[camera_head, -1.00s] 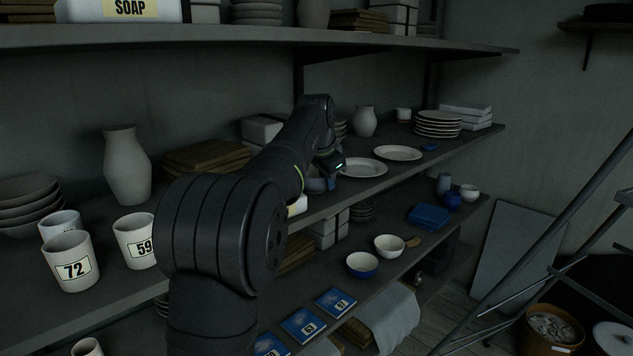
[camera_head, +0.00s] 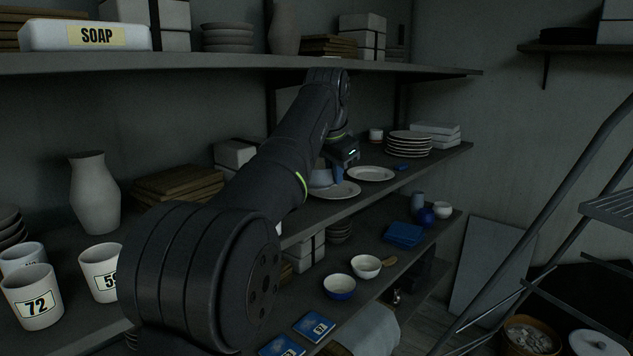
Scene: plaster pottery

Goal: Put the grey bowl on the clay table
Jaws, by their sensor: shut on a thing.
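The grey bowl (camera_head: 321,179) is on or just above the middle shelf, at its left end partly hidden behind my arm. My gripper (camera_head: 338,174) is at the bowl's right side, with a blue fingertip against it, and is shut on it. The bowl appears raised, overlapping the near white plate in the picture; the gap below it is hard to judge. I cannot make out a clay table in this view.
Two white plates (camera_head: 370,174) lie flat on the middle shelf (camera_head: 405,180), beside a plate stack (camera_head: 409,144). Numbered cups (camera_head: 32,296) and a vase (camera_head: 94,194) stand at left. A metal ladder (camera_head: 540,225) stands at right.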

